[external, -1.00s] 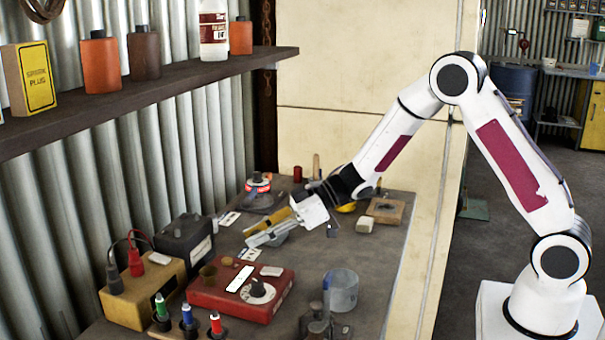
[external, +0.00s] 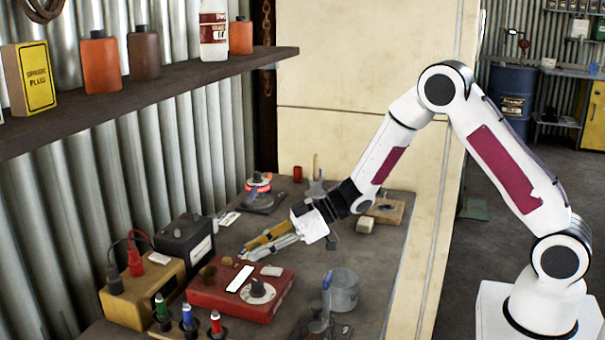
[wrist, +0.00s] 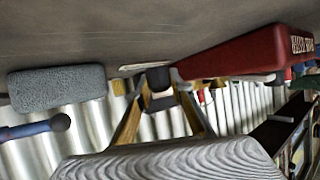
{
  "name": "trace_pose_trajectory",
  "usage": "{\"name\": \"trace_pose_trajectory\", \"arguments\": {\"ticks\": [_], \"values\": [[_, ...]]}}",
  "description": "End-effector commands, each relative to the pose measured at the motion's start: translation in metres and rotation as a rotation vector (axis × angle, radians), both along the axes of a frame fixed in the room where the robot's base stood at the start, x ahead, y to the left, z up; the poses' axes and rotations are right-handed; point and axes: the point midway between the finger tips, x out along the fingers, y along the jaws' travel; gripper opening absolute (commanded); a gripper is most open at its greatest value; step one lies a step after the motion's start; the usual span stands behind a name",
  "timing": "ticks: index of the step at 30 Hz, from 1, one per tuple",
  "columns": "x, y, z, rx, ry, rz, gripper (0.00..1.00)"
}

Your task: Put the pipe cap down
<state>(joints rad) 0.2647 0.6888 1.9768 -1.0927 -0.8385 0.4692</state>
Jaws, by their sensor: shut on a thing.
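My gripper (external: 246,252) reaches low over the workbench, behind the red instrument box, its fingers pointing left and down. In the wrist view my gripper (wrist: 158,92) has its two yellowish fingers closed in on a small dark grey piece, the pipe cap (wrist: 158,79), at the fingertips. I cannot make the cap out in the external view, where the fingers hide it. Whether the cap touches the bench top is not clear.
The red box (external: 215,292) is close in front of the fingertips. A yellow battery box (external: 140,303) and a black box (external: 183,243) stand left. A grey metal cup (external: 343,291) stands right. A lamp-like device (external: 262,197) is behind. Bench right of the red box has bare room.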

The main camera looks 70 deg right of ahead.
Motion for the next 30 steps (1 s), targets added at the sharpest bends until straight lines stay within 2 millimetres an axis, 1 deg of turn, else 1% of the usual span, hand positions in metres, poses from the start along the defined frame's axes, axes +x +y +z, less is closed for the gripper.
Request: {"name": "trace_pose_trajectory", "arguments": {"ticks": [17, 18, 19, 20, 30], "values": [[0.0001, 0.0001, -0.0096, 0.001, 0.000, 0.000, 0.09], [0.0001, 0.0001, -0.0097, 0.001, -0.001, 0.000, 0.27], [0.0000, 0.0001, -0.0096, 0.001, -0.001, 0.000, 0.34], [0.0000, 0.0001, -0.0096, 0.001, -0.001, 0.000, 0.38], [0.0001, 0.0001, -0.0094, 0.000, 0.000, 0.000, 0.38]]}}
